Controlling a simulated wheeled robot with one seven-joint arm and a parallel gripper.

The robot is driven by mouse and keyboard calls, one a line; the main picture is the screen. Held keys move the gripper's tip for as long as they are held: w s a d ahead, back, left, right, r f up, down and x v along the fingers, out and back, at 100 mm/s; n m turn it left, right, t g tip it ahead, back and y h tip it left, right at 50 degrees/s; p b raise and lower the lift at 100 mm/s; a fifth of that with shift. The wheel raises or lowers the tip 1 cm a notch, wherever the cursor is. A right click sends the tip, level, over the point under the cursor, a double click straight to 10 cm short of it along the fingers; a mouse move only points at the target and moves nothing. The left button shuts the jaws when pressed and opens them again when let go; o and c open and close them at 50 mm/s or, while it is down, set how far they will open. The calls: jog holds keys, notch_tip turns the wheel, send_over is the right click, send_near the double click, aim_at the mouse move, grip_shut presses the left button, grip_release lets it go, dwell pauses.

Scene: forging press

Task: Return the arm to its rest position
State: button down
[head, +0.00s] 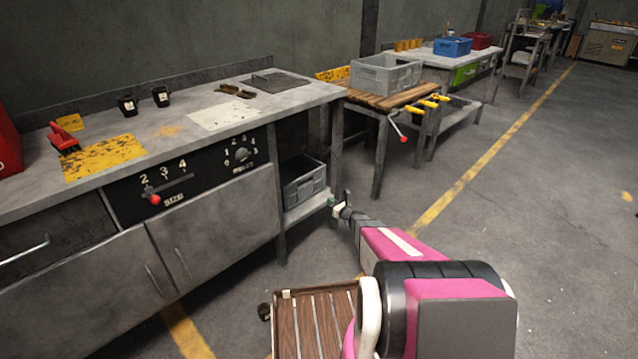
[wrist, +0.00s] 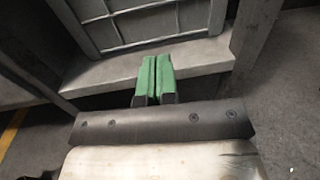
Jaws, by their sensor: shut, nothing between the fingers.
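My gripper (head: 333,203) is in front of the right end of the workbench, at about the height of its low open shelf. In the wrist view my gripper (wrist: 154,80) shows two green fingertips pressed together with nothing between them. Behind the fingertips is the shelf edge (wrist: 200,62) with a grey crate (wrist: 130,22) on it. I cannot tell whether the fingertips touch the shelf. My arm (head: 400,245) is pink and black and reaches forward from the lower right of the head view.
The workbench (head: 300,98) carries a control panel with a red-knobbed lever (head: 155,199) and a dial (head: 242,155). The grey crate (head: 303,183) sits on its shelf. A wooden table (head: 385,100) with a grey bin (head: 386,76) stands beyond. The floor (head: 560,190) to the right is clear.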

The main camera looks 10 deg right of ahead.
jog(key=s+a+r+n+g, duration=0.6)
jog(key=s+n, duration=0.3)
jog(key=s, duration=0.1)
jog(key=s+a+r+n+g, duration=0.5)
jog(key=s+a+r+n, duration=0.15)
jog(key=s+n, duration=0.3)
jog(key=s+d+r+n+g+h, duration=0.1)
jog(key=s+d+r+n+h, duration=0.1)
jog(key=s, duration=0.4)
jog(key=s+d+r+n+g+h, duration=0.1)
jog(key=s+d+r+n+h, duration=0.2)
jog(key=s+r+n+h, duration=0.1)
jog(key=s+d+r+n+g+h, duration=0.2)
jog(key=s+n, duration=0.3)
jog(key=s, duration=0.4)
jog(key=shift+d+r+h, duration=0.4)
jog(key=shift+r+h, duration=0.4)
jog(key=shift+r, duration=0.05)
